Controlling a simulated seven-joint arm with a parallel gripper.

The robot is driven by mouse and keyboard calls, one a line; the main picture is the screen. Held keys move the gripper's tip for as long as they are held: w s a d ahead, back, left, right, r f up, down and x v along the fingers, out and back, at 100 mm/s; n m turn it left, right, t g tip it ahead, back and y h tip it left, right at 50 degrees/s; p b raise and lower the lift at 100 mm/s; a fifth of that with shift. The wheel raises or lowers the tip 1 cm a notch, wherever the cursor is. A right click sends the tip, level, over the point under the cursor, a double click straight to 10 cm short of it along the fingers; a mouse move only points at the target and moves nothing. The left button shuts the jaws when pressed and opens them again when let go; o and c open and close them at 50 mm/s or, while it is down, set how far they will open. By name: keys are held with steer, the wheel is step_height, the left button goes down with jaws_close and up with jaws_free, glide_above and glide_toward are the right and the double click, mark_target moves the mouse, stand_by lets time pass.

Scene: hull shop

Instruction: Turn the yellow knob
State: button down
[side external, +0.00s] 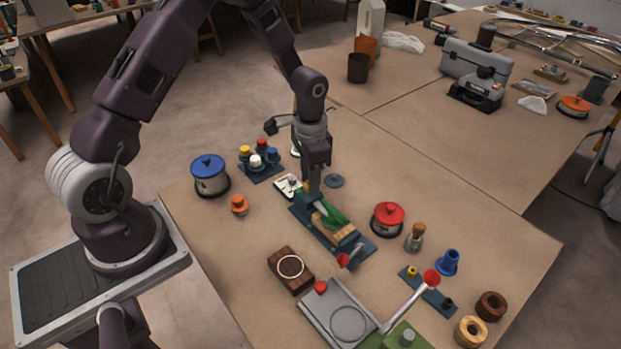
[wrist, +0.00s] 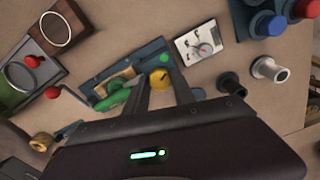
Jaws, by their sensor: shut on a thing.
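The yellow knob (wrist: 160,79) shows in the wrist view between the two fingers of my gripper (wrist: 158,80). It sits at the end of a blue base (wrist: 148,50) that carries a green part (wrist: 113,100). In the side view my gripper (side external: 314,192) points down over the far end of the blue base (side external: 357,250), and its fingers are shut on the knob, which is mostly hidden there. A white card with a dial (wrist: 199,45) lies beside the base; it also shows in the side view (side external: 286,187). Which way the knob is turned cannot be told.
A blue-lidded pot (side external: 210,175), an orange knob (side external: 239,205) and a cluster of coloured knobs (side external: 258,158) stand left of my gripper. A red-lidded pot (side external: 388,217) stands to the right. A wooden block with a ring (side external: 290,270) lies nearer.

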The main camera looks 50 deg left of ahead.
steer(key=c, duration=1.1)
jaws_free()
steer(key=shift+o, duration=0.2)
